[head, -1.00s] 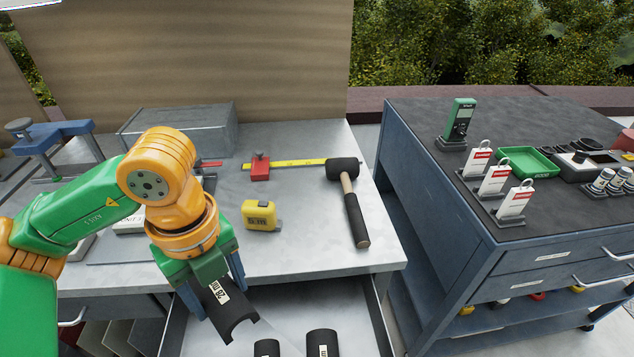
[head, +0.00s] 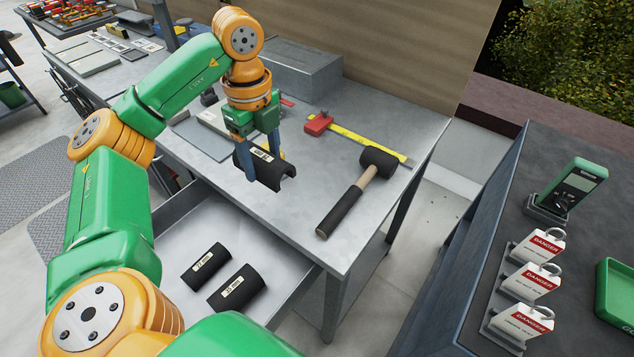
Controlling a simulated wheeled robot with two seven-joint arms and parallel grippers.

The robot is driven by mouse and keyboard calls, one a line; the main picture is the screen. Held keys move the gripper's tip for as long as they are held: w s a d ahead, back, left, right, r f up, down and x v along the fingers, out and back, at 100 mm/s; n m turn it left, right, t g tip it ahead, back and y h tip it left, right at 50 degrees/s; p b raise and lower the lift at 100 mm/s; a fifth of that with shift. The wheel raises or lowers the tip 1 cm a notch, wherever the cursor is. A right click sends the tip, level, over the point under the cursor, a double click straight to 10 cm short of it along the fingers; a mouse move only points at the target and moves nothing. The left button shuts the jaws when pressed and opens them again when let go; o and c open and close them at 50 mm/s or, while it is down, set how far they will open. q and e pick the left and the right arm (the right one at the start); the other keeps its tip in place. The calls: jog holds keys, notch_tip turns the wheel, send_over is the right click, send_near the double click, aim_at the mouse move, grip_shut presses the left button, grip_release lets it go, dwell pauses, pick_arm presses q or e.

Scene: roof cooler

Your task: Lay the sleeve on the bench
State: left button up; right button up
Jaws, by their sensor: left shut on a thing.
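A black half-round sleeve (head: 272,172) with a pale label is held between the fingers of my left gripper (head: 263,163). The gripper points down and is shut on the sleeve, over the front part of the grey metal bench (head: 300,215). I cannot tell whether the sleeve touches the bench top or hangs just above it. Two more black sleeves with labels, one sleeve (head: 205,262) and another sleeve (head: 236,288), lie in the open drawer (head: 165,240) below the bench front. My right gripper is not in view.
A black mallet (head: 358,190) lies right of the held sleeve. Behind it are a yellow ruler with a red slider (head: 350,137) and a grey box (head: 295,75). A dark cabinet with red-and-white danger tags (head: 528,281) stands at the right.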

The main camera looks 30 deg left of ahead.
pick_arm(q)
jog(key=b, duration=0.1)
send_over(311, 192)
jog(key=s+a, duration=0.1)
jog(key=s, duration=0.1)
notch_tip(311, 192, down, 5)
jog(key=shift+w+a+f, duration=0.1)
jog(key=shift+w+f, duration=0.05)
jog(key=shift+f, duration=0.05)
jog(key=f, duration=0.1)
jog(key=w+f+p, duration=0.1)
jog(key=f, duration=0.1)
jog(key=d+f, duration=0.1)
jog(key=shift+w+f+p, duration=0.2)
jog(key=shift+f+p, duration=0.05)
jog(key=shift+p, duration=0.05)
jog(key=shift+f, duration=0.4)
jog(key=shift+w, duration=0.1)
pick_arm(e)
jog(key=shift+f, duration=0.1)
pick_arm(q)
jog(key=shift+f, duration=0.1)
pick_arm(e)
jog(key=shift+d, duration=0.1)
pick_arm(q)
jog(key=o, duration=1.3)
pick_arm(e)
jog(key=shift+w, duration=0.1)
